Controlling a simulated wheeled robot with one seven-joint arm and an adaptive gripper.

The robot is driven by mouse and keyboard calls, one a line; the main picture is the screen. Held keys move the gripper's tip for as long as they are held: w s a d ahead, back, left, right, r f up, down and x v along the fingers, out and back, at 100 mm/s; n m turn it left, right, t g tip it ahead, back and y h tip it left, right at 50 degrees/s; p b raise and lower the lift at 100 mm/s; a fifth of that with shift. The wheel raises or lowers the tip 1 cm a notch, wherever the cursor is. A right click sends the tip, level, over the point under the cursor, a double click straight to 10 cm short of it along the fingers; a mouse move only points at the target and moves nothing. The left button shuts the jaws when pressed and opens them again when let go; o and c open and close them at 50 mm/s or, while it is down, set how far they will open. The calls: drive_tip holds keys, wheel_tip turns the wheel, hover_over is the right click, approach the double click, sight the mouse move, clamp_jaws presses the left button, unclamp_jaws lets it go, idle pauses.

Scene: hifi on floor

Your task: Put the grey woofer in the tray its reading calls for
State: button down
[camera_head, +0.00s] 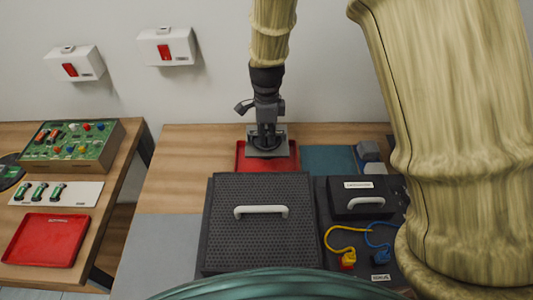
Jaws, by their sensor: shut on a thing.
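My gripper (266,132) points down over the far part of the wooden table and is shut on the grey woofer. The grey woofer (267,153) is a squarish grey frame with a dark round middle. It is over the red tray (291,163) on this table and covers much of it. I cannot tell whether the woofer touches the tray floor or hangs just above it. A teal tray (330,160) lies right beside the red one. A black tester box (358,196) with a white handle and a label stands nearer. Its reading is not visible.
A dark perforated speaker panel (262,240) with a white handle lies in front of the red tray. Yellow (346,232) and blue (377,236) leads run beside it. Grey blocks (370,155) stand right of the teal tray. The left bench holds another red tray (46,240) and a green circuit board (71,140).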

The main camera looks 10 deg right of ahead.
sight(266, 150)
drive_tip(key=shift+f+p, duration=0.55)
drive_tip(key=shift+f, duration=2.95)
drive_tip(key=shift+f, duration=0.1)
drive_tip(key=c, duration=1.5)
unclamp_jaws()
drive_tip(key=shift+r+b, duration=1.05)
drive_tip(key=shift+r, duration=5.1)
